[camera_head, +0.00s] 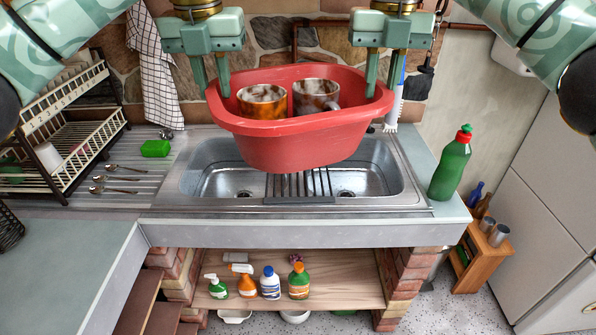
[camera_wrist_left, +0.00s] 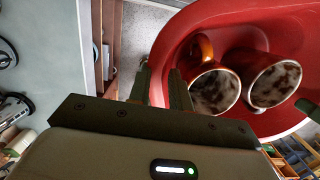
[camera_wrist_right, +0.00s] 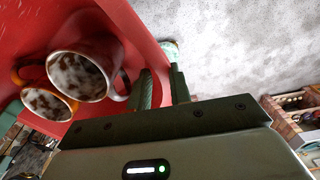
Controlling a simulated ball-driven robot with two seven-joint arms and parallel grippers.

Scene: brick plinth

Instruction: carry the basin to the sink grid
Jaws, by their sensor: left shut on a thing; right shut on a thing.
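The red basin (camera_head: 297,146) hangs in the air above the metal sink, roughly level, with two mugs in it. The mugs also show in the left wrist view (camera_wrist_left: 214,90) and the right wrist view (camera_wrist_right: 84,72). The dark sink grid (camera_head: 300,187) lies across the sink below the basin; its rear part is hidden by the basin.
A dish rack (camera_head: 62,140) stands at the left, beside a green sponge (camera_head: 155,148) and several spoons (camera_head: 118,178). A green bottle (camera_head: 450,166) stands right of the sink (camera_head: 217,180). A white brush (camera_head: 394,106) is close to the basin's right end. Several cleaning bottles (camera_head: 270,282) stand on the shelf below.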

